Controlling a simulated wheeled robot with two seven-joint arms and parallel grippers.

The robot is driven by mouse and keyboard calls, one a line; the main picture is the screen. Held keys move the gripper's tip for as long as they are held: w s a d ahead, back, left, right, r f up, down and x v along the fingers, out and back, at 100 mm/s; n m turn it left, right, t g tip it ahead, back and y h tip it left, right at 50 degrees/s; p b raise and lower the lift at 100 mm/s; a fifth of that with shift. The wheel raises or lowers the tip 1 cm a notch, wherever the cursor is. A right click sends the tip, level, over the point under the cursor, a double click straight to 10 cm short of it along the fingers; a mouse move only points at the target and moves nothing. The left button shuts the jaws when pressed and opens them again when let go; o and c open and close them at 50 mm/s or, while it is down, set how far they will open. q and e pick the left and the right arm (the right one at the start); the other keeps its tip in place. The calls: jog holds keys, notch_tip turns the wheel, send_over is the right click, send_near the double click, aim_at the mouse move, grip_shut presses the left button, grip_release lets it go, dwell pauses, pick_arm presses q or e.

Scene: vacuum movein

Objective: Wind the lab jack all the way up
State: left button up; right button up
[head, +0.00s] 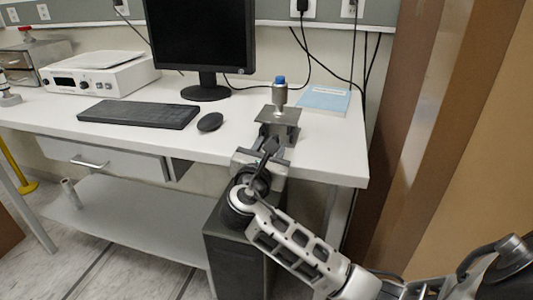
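The lab jack (290,116) stands near the right front part of the white bench, with a dark metal top plate. A metal cylinder with a blue cap (280,98) stands upright on that plate. My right gripper (270,145) reaches in from the lower right and sits at the front of the jack, below its top plate. The gripper and wrist hide most of the jack's lower part and any knob there. I cannot tell whether the fingers are open or shut, or touch the jack. My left gripper is not in view.
The white bench (338,155) also holds a light blue booklet (325,98) right of the jack, and a mouse (210,122), keyboard (138,113), monitor (200,35) and white instrument (100,72) to the left. A dark cabinet (235,262) stands under the bench below my wrist.

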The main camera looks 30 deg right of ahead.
jog(key=v, duration=1.6)
